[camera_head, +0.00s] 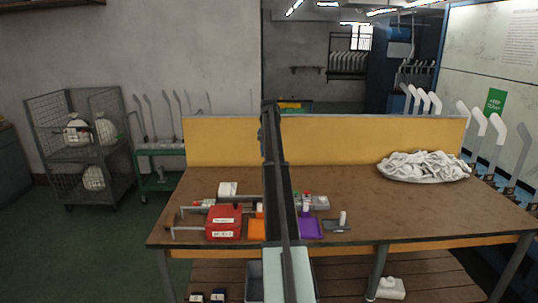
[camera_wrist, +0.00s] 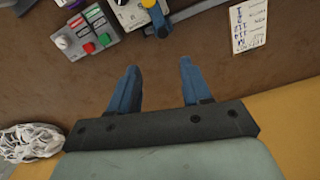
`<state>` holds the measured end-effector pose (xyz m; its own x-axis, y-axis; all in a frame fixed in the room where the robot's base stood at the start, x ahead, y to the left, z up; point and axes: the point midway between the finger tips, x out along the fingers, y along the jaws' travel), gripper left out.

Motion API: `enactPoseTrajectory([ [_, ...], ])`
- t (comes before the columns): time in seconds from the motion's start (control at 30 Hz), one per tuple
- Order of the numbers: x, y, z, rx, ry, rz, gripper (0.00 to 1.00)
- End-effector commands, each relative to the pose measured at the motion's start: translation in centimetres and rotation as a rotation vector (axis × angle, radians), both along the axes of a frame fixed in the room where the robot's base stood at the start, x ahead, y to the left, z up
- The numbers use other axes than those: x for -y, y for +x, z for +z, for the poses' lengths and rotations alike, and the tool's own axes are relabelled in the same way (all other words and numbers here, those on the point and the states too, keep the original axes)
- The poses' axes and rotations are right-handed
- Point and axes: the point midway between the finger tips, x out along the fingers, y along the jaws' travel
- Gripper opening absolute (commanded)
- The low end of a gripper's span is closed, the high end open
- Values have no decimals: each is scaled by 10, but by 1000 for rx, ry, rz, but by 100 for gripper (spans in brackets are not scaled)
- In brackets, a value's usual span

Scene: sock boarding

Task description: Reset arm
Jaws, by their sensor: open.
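My gripper (camera_wrist: 158,66) is open in the wrist view. Its two blue fingers are spread apart with nothing between them, above the brown tabletop (camera_wrist: 195,82). In the head view my dark arm stands upright across the middle of the picture, in front of the workbench (camera_head: 350,180) and its yellow back panel (camera_head: 375,140). I cannot make out the fingers clearly there. The arm hides part of the bench's middle.
A white sock pile (camera_head: 424,166) lies at the bench's back right; it also shows in the wrist view (camera_wrist: 30,142). A red box (camera_head: 224,222), an orange item (camera_head: 257,229) and a purple tray (camera_head: 310,227) sit near the front. White boards stand at the right.

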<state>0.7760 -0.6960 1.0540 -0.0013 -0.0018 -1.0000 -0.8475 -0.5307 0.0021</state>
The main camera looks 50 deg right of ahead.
Motion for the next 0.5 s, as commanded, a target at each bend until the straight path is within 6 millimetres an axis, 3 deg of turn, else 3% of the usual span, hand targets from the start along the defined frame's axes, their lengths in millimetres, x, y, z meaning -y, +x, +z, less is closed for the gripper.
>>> enactPoseTrajectory([
  [0.37, 0, 0, -1, 0, 0, 0, 48],
  [0.5, -15, 10, -5, -4, -3, 8, 48],
])
